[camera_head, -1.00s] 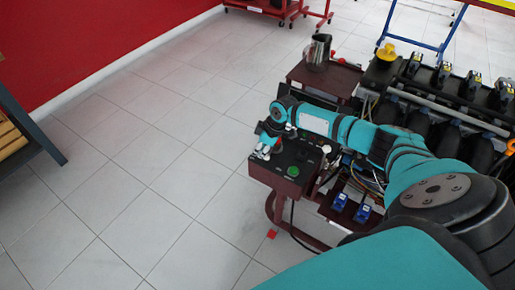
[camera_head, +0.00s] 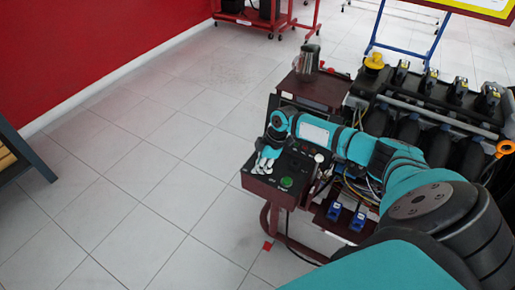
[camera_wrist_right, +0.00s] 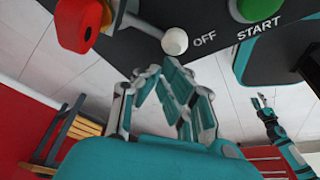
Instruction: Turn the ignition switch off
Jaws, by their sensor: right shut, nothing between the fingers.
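The dark control panel (camera_head: 303,168) is on the near left corner of the engine trainer, with a green START button (camera_head: 286,182). In the right wrist view the START button (camera_wrist_right: 258,10) and an OFF label (camera_wrist_right: 204,39) show at the top. A silver lever with a white ball tip (camera_wrist_right: 174,42), seemingly the ignition switch, ends beside OFF. My right gripper (camera_head: 265,168) is over the panel's left edge, shut and empty. In the wrist view its fingertips (camera_wrist_right: 172,88) are just below the ball, seemingly apart from it. My left gripper (camera_wrist_right: 263,103) shows small there, fingers spread.
A red knob-like part (camera_wrist_right: 78,24) sits left of the lever. Blue connectors (camera_head: 346,216) hang on the trainer's front, and the engine (camera_head: 430,125) is behind at right. A dark red stand (camera_head: 314,90) is at the back. The floor left of the panel is clear.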

